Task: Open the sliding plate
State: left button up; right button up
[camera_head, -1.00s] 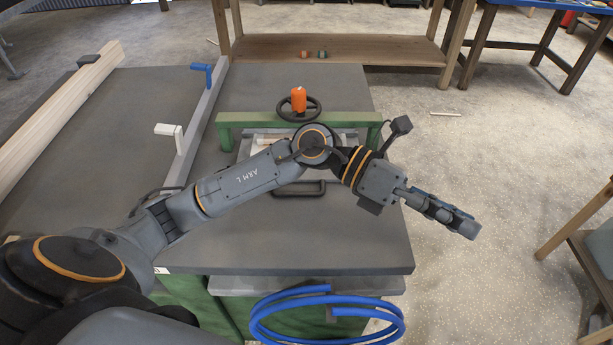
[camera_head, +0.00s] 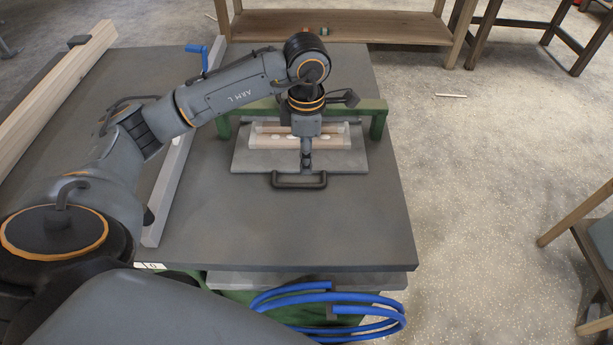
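The sliding plate (camera_head: 345,163) is a flat grey plate lying on the dark table, partly under a green frame. A black handle (camera_head: 299,182) is at its near edge. My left gripper (camera_head: 306,170) points down over the plate, just behind the handle. It is seen edge-on, so its opening does not show, and I cannot tell whether it touches the handle. My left wrist hides part of the plate and the green frame. My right gripper is not in view.
The green frame (camera_head: 375,118) spans the plate. A pale wooden tray-like piece (camera_head: 337,141) sits on the plate. A grey rail with a blue handle (camera_head: 201,58) and long planks (camera_head: 55,97) are at left. A blue hose (camera_head: 390,318) hangs at the front. The right tabletop is clear.

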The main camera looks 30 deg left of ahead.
aim_at(307, 184)
pick_arm(q)
notch_tip(307, 184, down, 8)
jog(key=shift+f+p, duration=0.2)
jog(key=shift+p, duration=0.1)
grip_shut()
